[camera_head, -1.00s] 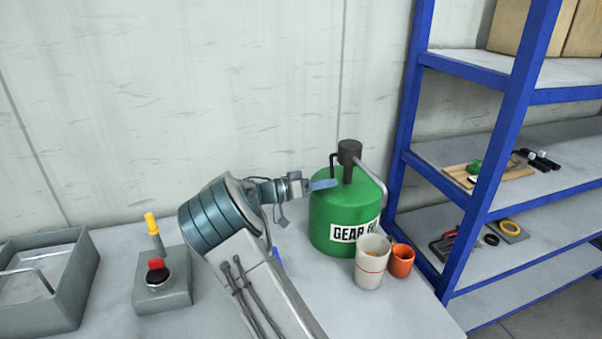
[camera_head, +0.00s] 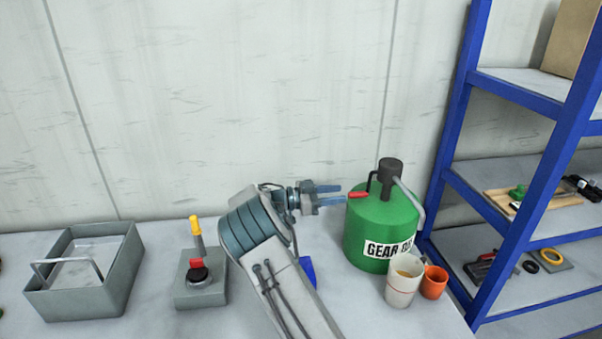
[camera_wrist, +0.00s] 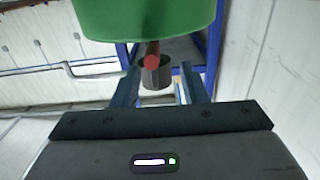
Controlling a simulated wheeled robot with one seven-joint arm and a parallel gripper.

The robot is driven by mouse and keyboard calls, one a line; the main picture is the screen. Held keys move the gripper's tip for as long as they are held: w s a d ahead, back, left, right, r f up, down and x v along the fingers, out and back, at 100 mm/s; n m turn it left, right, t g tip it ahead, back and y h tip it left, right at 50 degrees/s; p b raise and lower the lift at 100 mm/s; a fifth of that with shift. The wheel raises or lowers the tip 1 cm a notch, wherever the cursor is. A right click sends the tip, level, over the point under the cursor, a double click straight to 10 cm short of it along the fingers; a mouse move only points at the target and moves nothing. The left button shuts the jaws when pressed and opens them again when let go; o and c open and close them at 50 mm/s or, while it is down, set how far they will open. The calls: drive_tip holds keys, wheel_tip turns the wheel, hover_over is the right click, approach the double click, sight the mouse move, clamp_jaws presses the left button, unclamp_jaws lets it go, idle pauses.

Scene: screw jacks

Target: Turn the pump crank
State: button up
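A green can labelled gear oil (camera_head: 375,230) stands on the bench with a dark pump head (camera_head: 390,172) and a grey spout on top. A black crank arm leaves the pump head and ends in a red handle (camera_head: 358,195) pointing left toward my gripper. My gripper (camera_head: 342,193) is left of the can, fingers apart and pointing at the handle. In the wrist view, the red handle (camera_wrist: 152,53) shows between and slightly beyond the open fingertips (camera_wrist: 158,68), in front of the pump head (camera_wrist: 158,78). No finger visibly grips it.
A white cup (camera_head: 402,288) and an orange cup (camera_head: 434,284) stand close in front of the can. A grey control box (camera_head: 201,292) and a grey tray (camera_head: 84,300) are on the left. A blue shelf rack (camera_head: 540,185) stands at right.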

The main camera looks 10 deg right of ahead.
drive_tip(key=a+b, duration=0.2)
drive_tip(key=a, duration=0.5)
drive_tip(key=w+a+r+m+b, duration=0.1)
drive_tip(key=w+r+m, duration=0.3)
drive_tip(key=w+r, duration=0.1)
drive_tip(key=shift+w+a+r+m, duration=0.2)
drive_tip(key=shift+w+r+m, duration=0.1)
drive_tip(key=shift+w+r, duration=0.15)
